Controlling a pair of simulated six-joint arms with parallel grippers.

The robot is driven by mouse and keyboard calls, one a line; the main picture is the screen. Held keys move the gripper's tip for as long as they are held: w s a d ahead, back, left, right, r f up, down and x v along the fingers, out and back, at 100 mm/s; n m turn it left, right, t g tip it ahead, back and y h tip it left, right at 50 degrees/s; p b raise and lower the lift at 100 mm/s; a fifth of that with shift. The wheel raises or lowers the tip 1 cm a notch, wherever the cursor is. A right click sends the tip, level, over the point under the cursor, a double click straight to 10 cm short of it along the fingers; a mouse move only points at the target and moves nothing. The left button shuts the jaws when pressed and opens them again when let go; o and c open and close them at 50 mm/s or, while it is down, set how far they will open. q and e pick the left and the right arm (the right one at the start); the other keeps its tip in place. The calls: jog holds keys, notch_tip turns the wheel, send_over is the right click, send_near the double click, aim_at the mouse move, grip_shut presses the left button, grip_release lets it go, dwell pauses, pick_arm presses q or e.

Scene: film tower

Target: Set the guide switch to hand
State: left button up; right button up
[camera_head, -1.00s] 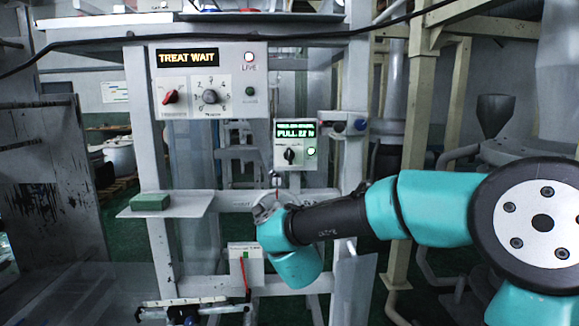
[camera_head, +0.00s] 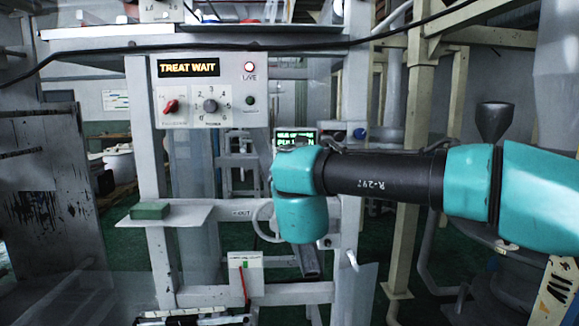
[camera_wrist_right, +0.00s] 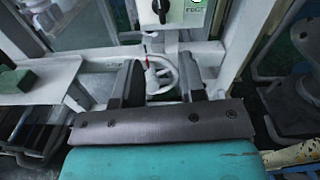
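A small control box (camera_wrist_right: 195,22) with a black rotary knob (camera_wrist_right: 162,8) is at the top of the right wrist view, with a label like "EDGE" at its right. I take this knob as the guide switch; its setting is unclear. In the head view only the box's green-lettered display (camera_head: 296,138) shows above my right wrist, which hides the knob. My right gripper (camera_wrist_right: 160,82) is open and empty, below and apart from the knob. A pale ring with a red-marked stem shows between and beyond its fingers. My left gripper is not in view.
A larger panel (camera_head: 233,88) reads "TREAT WAIT" and has a red knob (camera_head: 171,107) and a grey dial (camera_head: 210,106). A shelf (camera_head: 190,214) with a green block (camera_head: 150,211) juts out at left. A lower box (camera_head: 245,274) has a red lever.

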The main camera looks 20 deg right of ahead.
jog(key=x, duration=1.6)
grip_shut()
